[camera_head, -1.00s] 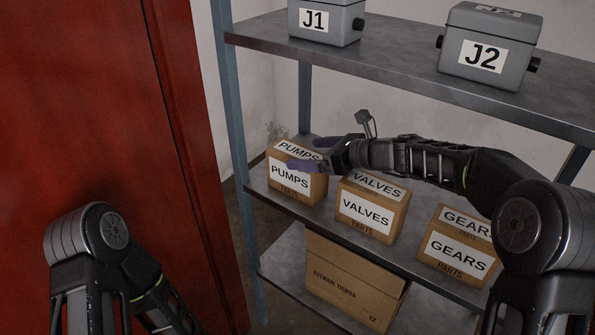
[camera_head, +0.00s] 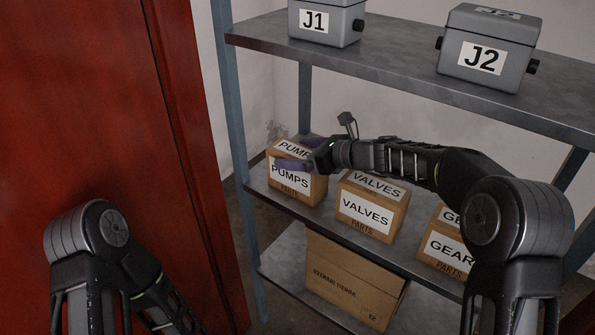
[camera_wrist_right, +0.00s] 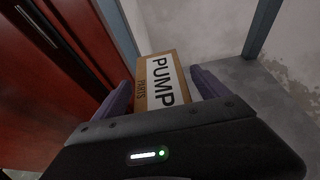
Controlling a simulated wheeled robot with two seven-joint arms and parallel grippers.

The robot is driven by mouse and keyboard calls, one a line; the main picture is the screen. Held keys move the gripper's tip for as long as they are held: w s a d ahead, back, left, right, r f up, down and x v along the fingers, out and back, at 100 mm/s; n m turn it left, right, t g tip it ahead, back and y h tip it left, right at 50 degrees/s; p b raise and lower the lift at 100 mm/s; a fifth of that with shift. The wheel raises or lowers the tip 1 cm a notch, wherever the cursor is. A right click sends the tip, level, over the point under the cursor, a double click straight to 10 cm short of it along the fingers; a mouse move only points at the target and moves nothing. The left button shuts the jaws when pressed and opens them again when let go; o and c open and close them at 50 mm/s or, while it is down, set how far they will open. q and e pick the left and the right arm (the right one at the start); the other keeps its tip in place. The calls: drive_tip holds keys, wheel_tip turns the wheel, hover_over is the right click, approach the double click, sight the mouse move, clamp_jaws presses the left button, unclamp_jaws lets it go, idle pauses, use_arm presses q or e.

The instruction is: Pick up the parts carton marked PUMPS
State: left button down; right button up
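The PUMPS carton (camera_head: 290,180) is a small brown box with white labels at the left end of the middle shelf. My right gripper (camera_head: 296,157) is at the carton, with a purple finger across its front label. In the right wrist view the carton (camera_wrist_right: 160,82) stands between the two spread purple fingers of my right gripper (camera_wrist_right: 155,92), with visible room beside it. I cannot tell whether either finger touches it. My left arm is at the lower left of the head view; its gripper is out of view.
The VALVES carton (camera_head: 368,207) stands just right of PUMPS, and the GEARS carton (camera_head: 449,247) farther right, partly behind my right arm. The upper shelf (camera_head: 400,62) holds grey boxes J1 (camera_head: 325,20) and J2 (camera_head: 487,50). A larger carton (camera_head: 350,285) is below. A red surface (camera_head: 90,110) fills the left.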

clamp_jaws()
drive_tip(key=shift+r, duration=0.1)
idle(0.8)
